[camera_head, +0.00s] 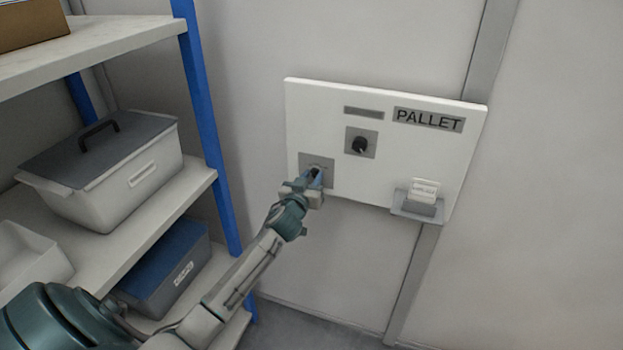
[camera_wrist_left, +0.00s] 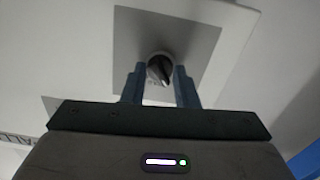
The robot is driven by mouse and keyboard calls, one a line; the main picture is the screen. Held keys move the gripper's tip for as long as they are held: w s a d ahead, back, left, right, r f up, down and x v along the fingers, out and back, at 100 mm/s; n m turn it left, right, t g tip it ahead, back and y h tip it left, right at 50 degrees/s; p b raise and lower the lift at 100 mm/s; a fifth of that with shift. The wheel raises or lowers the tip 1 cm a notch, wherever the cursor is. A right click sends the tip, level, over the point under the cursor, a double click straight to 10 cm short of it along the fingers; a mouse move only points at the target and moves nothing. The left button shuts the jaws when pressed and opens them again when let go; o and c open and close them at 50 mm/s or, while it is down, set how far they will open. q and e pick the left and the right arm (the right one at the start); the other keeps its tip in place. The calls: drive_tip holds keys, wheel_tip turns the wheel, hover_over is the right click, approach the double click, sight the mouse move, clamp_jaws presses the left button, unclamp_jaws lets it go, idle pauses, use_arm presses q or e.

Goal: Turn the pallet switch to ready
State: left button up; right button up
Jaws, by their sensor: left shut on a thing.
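My left gripper (camera_head: 315,178) is at the panel's lower left switch plate (camera_head: 327,163). In the left wrist view its two blue fingers (camera_wrist_left: 160,84) are on either side of a dark round switch knob (camera_wrist_left: 160,69), shut on it. The knob carries a pale pointer mark. In the head view the gripper hides most of this knob. My right gripper is not in view.
A second black knob (camera_head: 360,145) sits on a grey plate above and right. A small holder with a white card (camera_head: 424,190) is at the panel's lower right. A shelf with a blue post (camera_head: 208,120) and grey bins (camera_head: 110,180) stands at the left.

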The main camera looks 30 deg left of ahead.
use_arm(q)
drive_tip(key=m, duration=0.4)
drive_tip(key=m+p, duration=0.1)
drive_tip(key=m, duration=0.3)
drive_tip(key=m+p, duration=0.1)
drive_tip(key=m, duration=0.3)
drive_tip(key=m+p, duration=0.1)
drive_tip(key=m, duration=0.3)
drive_tip(key=shift+f+m+p, duration=0.1)
drive_tip(key=shift+m+p, duration=0.2)
drive_tip(key=shift+p, duration=0.1)
drive_tip(key=shift+m, duration=0.3)
drive_tip(key=o, duration=1)
